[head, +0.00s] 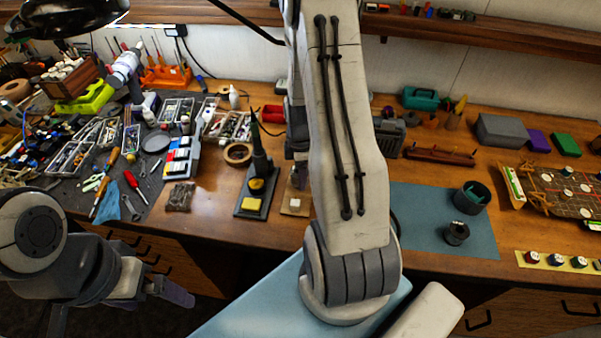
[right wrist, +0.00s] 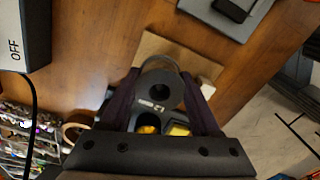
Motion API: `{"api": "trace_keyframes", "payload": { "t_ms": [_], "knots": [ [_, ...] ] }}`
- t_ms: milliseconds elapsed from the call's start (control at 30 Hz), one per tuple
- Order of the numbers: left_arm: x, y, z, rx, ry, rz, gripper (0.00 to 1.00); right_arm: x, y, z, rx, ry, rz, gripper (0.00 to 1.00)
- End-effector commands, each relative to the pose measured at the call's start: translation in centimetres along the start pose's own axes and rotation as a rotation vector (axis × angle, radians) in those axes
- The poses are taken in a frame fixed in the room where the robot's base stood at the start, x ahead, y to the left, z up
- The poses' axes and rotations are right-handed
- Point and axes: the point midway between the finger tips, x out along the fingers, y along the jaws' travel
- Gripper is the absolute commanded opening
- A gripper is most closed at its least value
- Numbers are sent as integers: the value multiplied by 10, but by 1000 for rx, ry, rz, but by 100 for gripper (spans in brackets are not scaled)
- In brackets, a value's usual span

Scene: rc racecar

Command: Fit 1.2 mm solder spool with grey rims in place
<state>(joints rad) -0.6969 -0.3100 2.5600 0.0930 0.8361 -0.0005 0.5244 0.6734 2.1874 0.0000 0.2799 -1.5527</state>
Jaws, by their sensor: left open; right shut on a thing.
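In the right wrist view, my right gripper (right wrist: 165,100) is shut on a dark spool with grey rims (right wrist: 161,86), gripped between its two fingers. The spool's end and centre hole face the camera; its label is too small to read. It is above or close to a wooden base with a small white block (right wrist: 208,89); I cannot tell whether they touch. In the head view, the base (head: 296,206) shows beside my right arm, which hides much of the right gripper and spool. My left gripper (head: 172,289) is open and empty, in front of the bench at lower left.
A soldering stand (head: 256,190) with a yellow sponge is just left of the base. A tape roll (head: 238,153) and a parts-cluttered mat lie further left. On the right, a blue mat (head: 430,225) bears a dark cup (head: 471,198) and a small black spool (head: 457,233).

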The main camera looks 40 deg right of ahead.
Motion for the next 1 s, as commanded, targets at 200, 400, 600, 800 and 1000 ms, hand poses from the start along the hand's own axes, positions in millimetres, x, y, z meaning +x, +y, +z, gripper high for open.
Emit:
{"api": "trace_keyframes", "payload": {
  "t_ms": [200,400,600,800,1000],
  "knots": [
    [6,0,0,0,0,0,97,8,0,0,0,0,0,0],
    [10,-1,1,0,0,0,97,14,0,0,0,0,0,0],
    [15,-1,1,0,0,0,97,20,0,0,0,0,0,0],
    [19,-1,1,0,0,0,97,25,0,0,0,0,0,0],
    [18,-1,1,0,0,0,97,25,0,0,0,0,0,0]
  ]
}}
